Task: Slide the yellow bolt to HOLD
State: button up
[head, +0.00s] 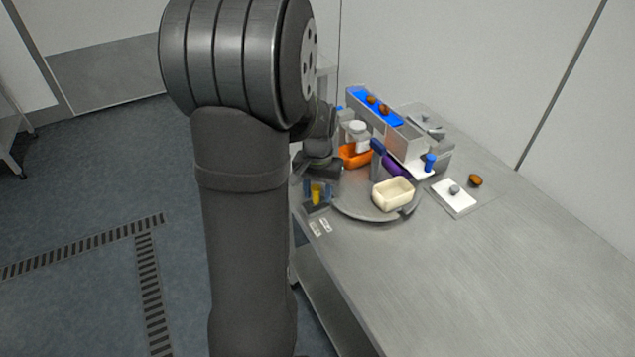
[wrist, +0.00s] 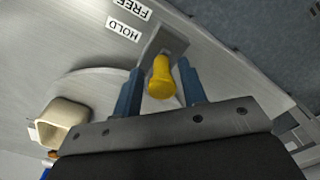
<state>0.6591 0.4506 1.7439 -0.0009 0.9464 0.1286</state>
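The yellow bolt (wrist: 161,80) has a rounded knob and stands out from a grey metal housing (wrist: 160,43) at the table edge. It also shows small in the head view (head: 316,195). My gripper (wrist: 160,69) is open, with one blue finger on each side of the bolt. Gaps show between the fingers and the knob, so it looks untouched. The HOLD label (wrist: 123,29) lies left of the housing, with the FREE label (wrist: 132,9) beyond it. I cannot tell which label the bolt lines up with.
A round grey turntable (head: 375,212) carries a cream tub (head: 393,194), an orange container (head: 354,156) and a purple one close to my gripper. A long box (head: 405,138) with a blue top bearing dates stands behind. The table's (head: 480,270) near right part is clear.

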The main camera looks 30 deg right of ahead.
aim_at(318, 186)
notch_tip(318, 186, up, 17)
jog(key=shift+r, duration=0.2)
jog(key=shift+f, duration=0.1)
dwell(0.6)
notch_tip(318, 186, down, 17)
jog(key=shift+f, duration=0.2)
dwell(0.4)
